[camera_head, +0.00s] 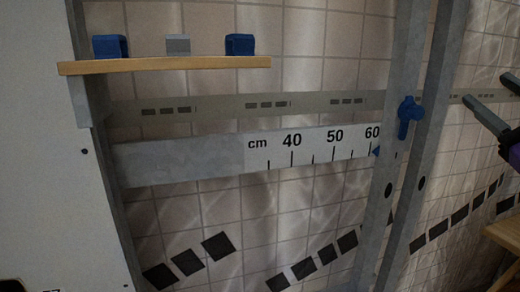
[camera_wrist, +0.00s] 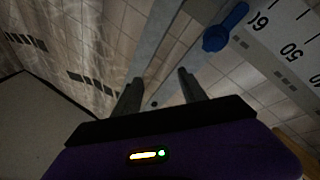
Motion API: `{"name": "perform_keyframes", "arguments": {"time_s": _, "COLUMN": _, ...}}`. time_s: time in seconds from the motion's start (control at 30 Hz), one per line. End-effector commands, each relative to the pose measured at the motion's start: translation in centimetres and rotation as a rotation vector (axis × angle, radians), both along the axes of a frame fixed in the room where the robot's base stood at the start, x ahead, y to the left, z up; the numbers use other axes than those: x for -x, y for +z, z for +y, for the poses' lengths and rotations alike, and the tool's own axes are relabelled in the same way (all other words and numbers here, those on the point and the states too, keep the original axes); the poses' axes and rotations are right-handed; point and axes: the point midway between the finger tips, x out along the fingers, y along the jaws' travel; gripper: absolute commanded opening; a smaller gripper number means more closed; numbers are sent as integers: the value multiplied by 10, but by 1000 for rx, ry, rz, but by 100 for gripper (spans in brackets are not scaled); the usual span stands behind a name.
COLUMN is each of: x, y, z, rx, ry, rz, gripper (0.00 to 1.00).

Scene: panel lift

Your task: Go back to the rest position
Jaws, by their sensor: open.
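My gripper (camera_head: 505,104) shows at the right edge of the head view, its two grey fingers apart and empty. In the wrist view my gripper (camera_wrist: 160,94) has its fingers spread with nothing between them. The fingers point toward the grey metal post (camera_head: 402,150) but look apart from it. A blue clamp handle (camera_head: 409,116) sits on the post; it also shows in the wrist view (camera_wrist: 225,27), above and right of the fingers.
A white ruler bar (camera_head: 315,147) marked in cm runs left from the post. A wooden shelf (camera_head: 165,65) holds two blue brackets (camera_head: 109,46) and a grey block (camera_head: 178,45). A wooden surface (camera_head: 505,236) is at the lower right. A tiled wall (camera_head: 300,90) stands behind.

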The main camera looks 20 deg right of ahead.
Motion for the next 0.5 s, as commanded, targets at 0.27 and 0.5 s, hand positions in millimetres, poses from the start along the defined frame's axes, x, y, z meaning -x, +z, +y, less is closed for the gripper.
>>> {"name": "perform_keyframes", "arguments": {"time_s": 0.27, "x": 7, "y": -61, "z": 3, "rx": -306, "ry": 4, "rz": -148, "gripper": 49}}
{"name": "perform_keyframes", "arguments": {"time_s": 0.5, "x": 22, "y": -129, "z": 32, "rx": -511, "ry": 14, "rz": -208, "gripper": 49}}
